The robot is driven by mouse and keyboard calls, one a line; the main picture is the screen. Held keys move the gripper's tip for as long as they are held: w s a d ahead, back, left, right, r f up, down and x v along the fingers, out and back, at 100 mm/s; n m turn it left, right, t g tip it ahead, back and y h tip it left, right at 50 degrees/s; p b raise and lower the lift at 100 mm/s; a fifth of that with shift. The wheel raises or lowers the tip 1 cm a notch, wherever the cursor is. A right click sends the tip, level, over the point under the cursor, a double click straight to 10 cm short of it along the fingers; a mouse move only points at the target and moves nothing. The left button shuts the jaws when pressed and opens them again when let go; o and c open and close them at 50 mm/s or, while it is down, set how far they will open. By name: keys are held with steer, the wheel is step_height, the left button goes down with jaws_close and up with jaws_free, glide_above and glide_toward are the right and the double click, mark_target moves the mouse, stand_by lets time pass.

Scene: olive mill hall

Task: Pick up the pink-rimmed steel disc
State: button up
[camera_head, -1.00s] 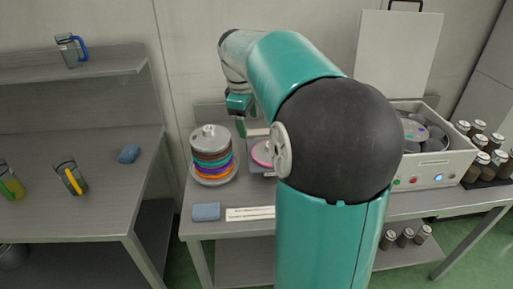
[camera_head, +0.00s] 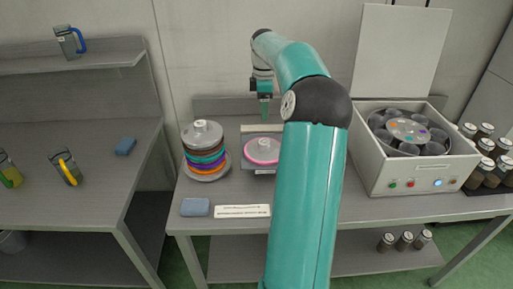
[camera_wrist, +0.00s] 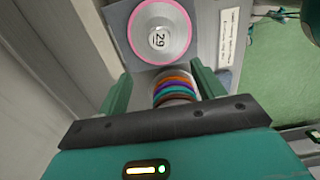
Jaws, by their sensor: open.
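The pink-rimmed steel disc (camera_head: 263,150) lies on a dark square plate on the bench, right of the stack of coloured discs. In the wrist view the pink-rimmed disc (camera_wrist: 160,32) shows from above, with a raised centre marked "29". My gripper (camera_head: 265,108) is above and behind the disc, pointing down and apart from it. In the wrist view my gripper (camera_wrist: 158,85) has its two green fingers spread, with nothing held between them. The disc stack (camera_wrist: 174,88) shows beyond the gap between the fingers.
The disc stack (camera_head: 204,150) stands close left of the disc. A blue sponge (camera_head: 195,207) and a white label strip (camera_head: 242,211) lie at the bench front. A white open-lidded machine (camera_head: 413,165) stands to the right, with jars (camera_head: 487,146) beyond.

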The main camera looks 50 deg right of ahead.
glide_above(264, 141)
steer(key=f, duration=0.9)
steer(key=shift+s+d, duration=0.1)
steer(key=shift+s, duration=0.1)
step_height(264, 141, down, 5)
steer(key=shift+w+f, duration=0.1)
steer(key=c, duration=0.8)
